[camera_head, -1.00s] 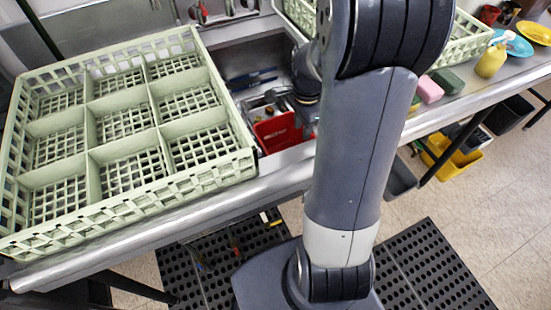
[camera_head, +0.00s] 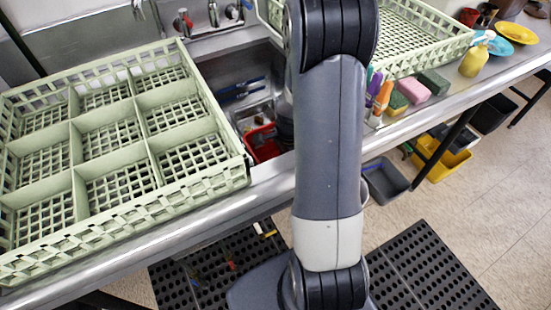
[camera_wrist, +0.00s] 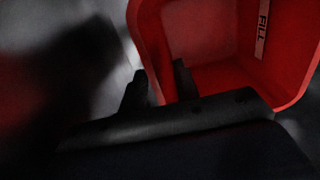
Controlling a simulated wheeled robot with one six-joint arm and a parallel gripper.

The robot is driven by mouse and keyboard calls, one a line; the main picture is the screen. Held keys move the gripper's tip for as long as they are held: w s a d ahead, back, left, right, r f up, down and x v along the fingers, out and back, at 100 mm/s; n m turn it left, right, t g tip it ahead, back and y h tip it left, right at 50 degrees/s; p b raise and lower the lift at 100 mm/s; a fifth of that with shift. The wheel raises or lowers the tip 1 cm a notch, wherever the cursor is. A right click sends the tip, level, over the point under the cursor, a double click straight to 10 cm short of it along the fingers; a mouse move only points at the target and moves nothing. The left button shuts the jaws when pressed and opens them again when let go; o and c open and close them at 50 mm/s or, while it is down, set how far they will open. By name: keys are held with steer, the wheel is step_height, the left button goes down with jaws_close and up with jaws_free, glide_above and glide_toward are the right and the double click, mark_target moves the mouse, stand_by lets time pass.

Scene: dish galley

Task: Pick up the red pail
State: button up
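The red pail (camera_head: 263,145) stands in the sink behind the front edge. Its right part is hidden by my arm in the head view. In the wrist view the pail (camera_wrist: 205,50) fills the upper right, open side toward the camera, with a pale FILL label inside. My gripper (camera_wrist: 160,78) is at the pail's near left wall, one dark finger outside and one inside. Shadow makes the contact hard to see.
A large pale green rack (camera_head: 120,215) stands left of the sink (camera_head: 225,75), and another (camera_head: 430,50) stands right of it. Sponges (camera_head: 413,86), a yellow bottle (camera_head: 473,62) and plates (camera_head: 516,33) line the right counter. The metal front edge is close before the pail.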

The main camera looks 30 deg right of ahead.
steer(key=shift+f, duration=0.1)
jaws_close()
stand_by(0.6)
